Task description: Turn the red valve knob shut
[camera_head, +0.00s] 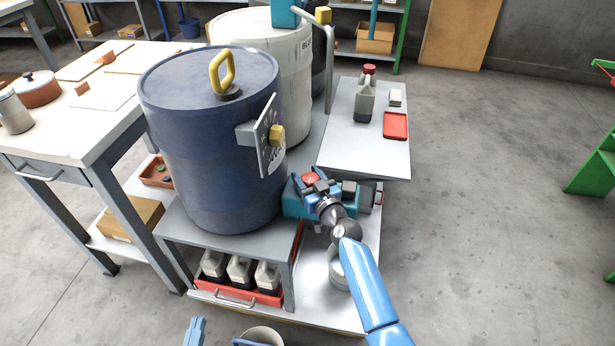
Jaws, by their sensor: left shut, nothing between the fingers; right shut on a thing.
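The red valve knob (310,179) sits on a teal valve body (292,205) just right of the blue drum's foot. My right gripper (316,184) is at the knob, its arm reaching in from the lower right. It is shut on the knob, and its fingers hide part of it. The knob's turned angle is hard to read.
A blue drum (205,130) with a yellow handle stands left of the valve; a white drum (255,35) is behind it. A grey side table (350,145) holds a bottle and red tray. White jugs (240,270) stand below. A bucket (258,337) is at the bottom edge.

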